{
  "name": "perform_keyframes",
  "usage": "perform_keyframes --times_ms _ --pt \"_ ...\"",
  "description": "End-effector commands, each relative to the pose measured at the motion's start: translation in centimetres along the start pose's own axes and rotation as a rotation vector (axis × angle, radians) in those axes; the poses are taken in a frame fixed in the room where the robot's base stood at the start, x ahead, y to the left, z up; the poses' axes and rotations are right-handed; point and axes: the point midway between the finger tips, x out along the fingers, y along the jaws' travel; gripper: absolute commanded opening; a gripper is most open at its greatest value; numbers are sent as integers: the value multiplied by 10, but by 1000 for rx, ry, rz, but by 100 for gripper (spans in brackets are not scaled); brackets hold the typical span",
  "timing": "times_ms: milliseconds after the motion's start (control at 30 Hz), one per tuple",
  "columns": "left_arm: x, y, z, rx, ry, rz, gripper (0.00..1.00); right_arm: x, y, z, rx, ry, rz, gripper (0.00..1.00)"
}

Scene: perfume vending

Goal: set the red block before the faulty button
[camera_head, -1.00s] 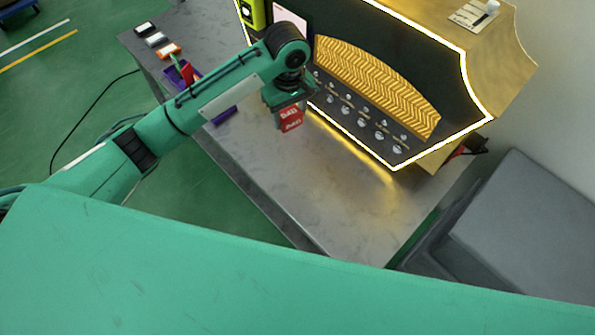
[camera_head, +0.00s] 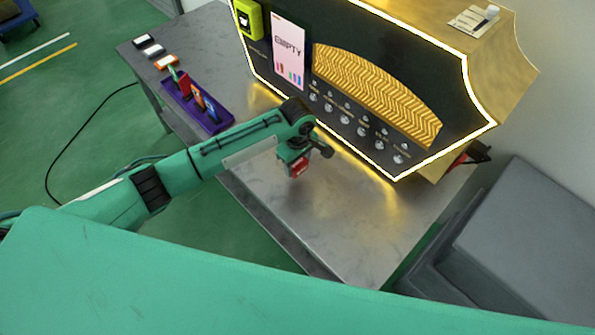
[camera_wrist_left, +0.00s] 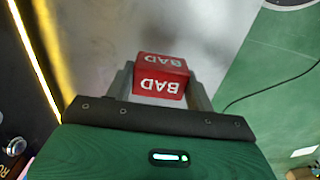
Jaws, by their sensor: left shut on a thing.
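The red block (camera_head: 301,168), marked "BAD", is held by my left gripper (camera_head: 298,165) above the grey table, in front of the vending machine. In the left wrist view the red block (camera_wrist_left: 161,79) sits between the two fingers of the left gripper (camera_wrist_left: 161,84), with its lettering upside down. The machine's lower front has two rows of round silver buttons (camera_head: 346,118) under a gold patterned panel. Which button is faulty I cannot tell from these views. My right gripper is out of view.
A purple tray (camera_head: 219,127) with several coloured cards stands at the table's left. Several small blocks (camera_head: 154,52) lie behind it. The table (camera_head: 340,220) is clear at right.

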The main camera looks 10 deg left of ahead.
Motion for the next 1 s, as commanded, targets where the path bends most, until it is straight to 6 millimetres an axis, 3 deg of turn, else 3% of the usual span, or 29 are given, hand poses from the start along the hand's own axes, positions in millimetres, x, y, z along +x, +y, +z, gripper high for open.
perform_keyframes --times_ms 167,400,800,833,933,1000 --pt "12 0 0 0 0 0 31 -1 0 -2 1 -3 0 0" --pt "46 0 0 1 0 0 31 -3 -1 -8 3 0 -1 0" --pt "50 0 1 0 -1 1 31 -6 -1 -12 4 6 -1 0" --pt "51 0 0 1 0 1 58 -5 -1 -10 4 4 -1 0" --pt "51 0 0 1 0 2 76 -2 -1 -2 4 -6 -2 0" --pt "51 0 0 1 0 1 76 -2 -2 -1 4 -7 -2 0"
